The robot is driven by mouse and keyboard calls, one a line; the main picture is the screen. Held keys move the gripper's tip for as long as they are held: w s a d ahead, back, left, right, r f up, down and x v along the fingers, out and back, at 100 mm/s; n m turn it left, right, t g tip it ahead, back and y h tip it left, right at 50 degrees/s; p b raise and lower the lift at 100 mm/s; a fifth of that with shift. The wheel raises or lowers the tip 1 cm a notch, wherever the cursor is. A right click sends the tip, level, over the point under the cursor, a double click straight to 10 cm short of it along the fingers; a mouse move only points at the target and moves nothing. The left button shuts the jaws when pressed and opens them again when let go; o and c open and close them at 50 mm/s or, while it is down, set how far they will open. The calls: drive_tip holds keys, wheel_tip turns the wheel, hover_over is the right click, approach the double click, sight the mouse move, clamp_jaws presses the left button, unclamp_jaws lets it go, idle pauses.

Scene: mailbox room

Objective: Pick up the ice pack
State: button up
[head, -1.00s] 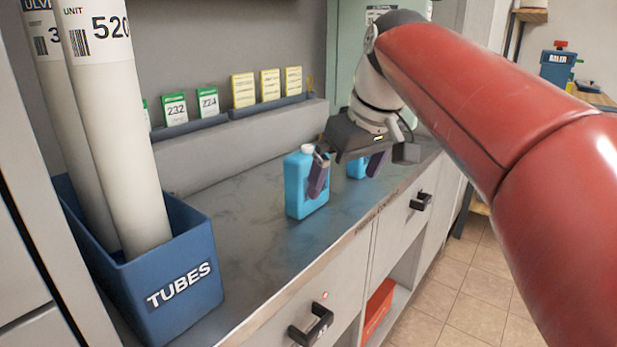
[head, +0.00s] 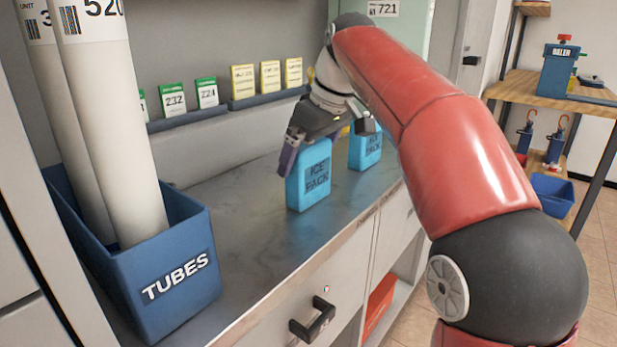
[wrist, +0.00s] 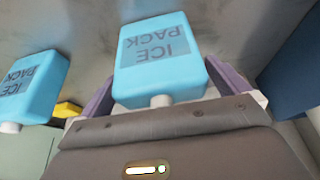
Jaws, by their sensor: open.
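A light-blue ice pack (head: 314,178) with a dark printed label stands upright on the grey counter. In the wrist view this ice pack (wrist: 160,58) lies between the two purple fingers, its white cap toward my palm. A second, similar ice pack (head: 366,150) stands behind it to the right, and is at the left in the wrist view (wrist: 28,85), outside the fingers. My gripper (head: 326,145) is open, with its fingers on either side of the nearer pack's upper part. The cap is hidden in the head view. I cannot tell whether a finger touches the pack.
A blue TUBES bin (head: 170,262) with tall white tubes stands at the left of the counter (head: 262,235). Several numbered cards (head: 207,93) stand on a ledge along the back wall. A drawer handle (head: 312,320) sticks out below the counter's front edge. The counter's middle is clear.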

drive_tip(key=shift+a+f, duration=0.1)
drive_tip(key=shift+f, duration=0.1)
drive_tip(key=c, duration=0.9)
drive_tip(key=shift+c, duration=0.7)
drive_tip(key=shift+w+r, duration=0.1)
drive_tip(key=shift+r, duration=0.05)
